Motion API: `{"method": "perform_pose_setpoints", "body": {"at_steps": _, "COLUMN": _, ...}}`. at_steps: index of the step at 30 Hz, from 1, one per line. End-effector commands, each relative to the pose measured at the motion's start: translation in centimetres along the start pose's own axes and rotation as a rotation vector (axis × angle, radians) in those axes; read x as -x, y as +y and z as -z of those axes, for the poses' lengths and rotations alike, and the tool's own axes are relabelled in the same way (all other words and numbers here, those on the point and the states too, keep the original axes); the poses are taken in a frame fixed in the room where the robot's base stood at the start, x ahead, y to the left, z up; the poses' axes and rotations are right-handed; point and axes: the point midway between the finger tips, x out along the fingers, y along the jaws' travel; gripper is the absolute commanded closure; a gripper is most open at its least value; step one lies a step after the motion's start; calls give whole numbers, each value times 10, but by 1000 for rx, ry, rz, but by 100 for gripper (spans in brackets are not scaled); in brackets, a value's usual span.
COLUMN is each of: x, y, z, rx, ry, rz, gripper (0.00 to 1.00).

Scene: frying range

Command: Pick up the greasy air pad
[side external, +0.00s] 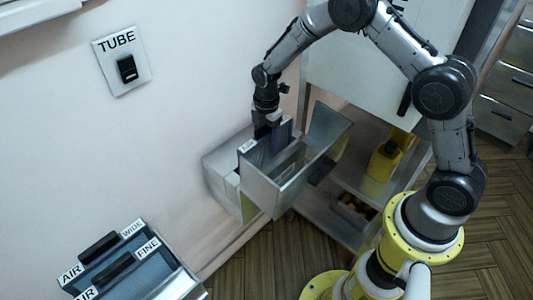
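A dark bluish flat pad (264,152) with a small white label (247,146) at its upper left corner stands upright in an open metal box (272,198) against the wall. The label is too small to read, and I cannot tell whether the pad is greasy. My gripper (268,128) points down at the top edge of this pad. The fingers hide the pad's upper middle, so I cannot tell whether they are closed on it. Two other pads, labelled AIR WIDE (99,243) and AIR FINE (118,268), stand in a holder at the lower left, each with a black handle.
A wall plate marked TUBE (122,62) with a black switch is at the upper left. A tilted metal panel (328,130) rises at the box's right side. A shelf unit (345,185) with a yellow jug (384,161) stands behind the box. Wooden floor (285,258) is open in front.

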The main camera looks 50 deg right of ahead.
Motion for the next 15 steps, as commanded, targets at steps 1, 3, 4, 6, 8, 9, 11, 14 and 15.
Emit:
{"method": "perform_pose_setpoints", "body": {"at_steps": 1, "x": 0, "y": 0, "z": 0, "rx": 0, "ry": 0, "rz": 0, "gripper": 40}}
{"method": "perform_pose_setpoints", "body": {"at_steps": 3, "x": 0, "y": 0, "z": 0, "rx": 0, "ry": 0, "rz": 0, "gripper": 53}}
{"method": "perform_pose_setpoints", "body": {"at_steps": 4, "x": 0, "y": 0, "z": 0, "rx": 0, "ry": 0, "rz": 0, "gripper": 58}}
{"method": "perform_pose_setpoints", "body": {"at_steps": 6, "x": 0, "y": 0, "z": 0, "rx": 0, "ry": 0, "rz": 0, "gripper": 71}}
{"method": "perform_pose_setpoints", "body": {"at_steps": 8, "x": 0, "y": 0, "z": 0, "rx": 0, "ry": 0, "rz": 0, "gripper": 82}}
{"method": "perform_pose_setpoints", "body": {"at_steps": 9, "x": 0, "y": 0, "z": 0, "rx": 0, "ry": 0, "rz": 0, "gripper": 89}}
{"method": "perform_pose_setpoints", "body": {"at_steps": 11, "x": 0, "y": 0, "z": 0, "rx": 0, "ry": 0, "rz": 0, "gripper": 100}}
{"method": "perform_pose_setpoints", "body": {"at_steps": 14, "x": 0, "y": 0, "z": 0, "rx": 0, "ry": 0, "rz": 0, "gripper": 100}}
{"method": "perform_pose_setpoints", "body": {"at_steps": 15, "x": 0, "y": 0, "z": 0, "rx": 0, "ry": 0, "rz": 0, "gripper": 100}}
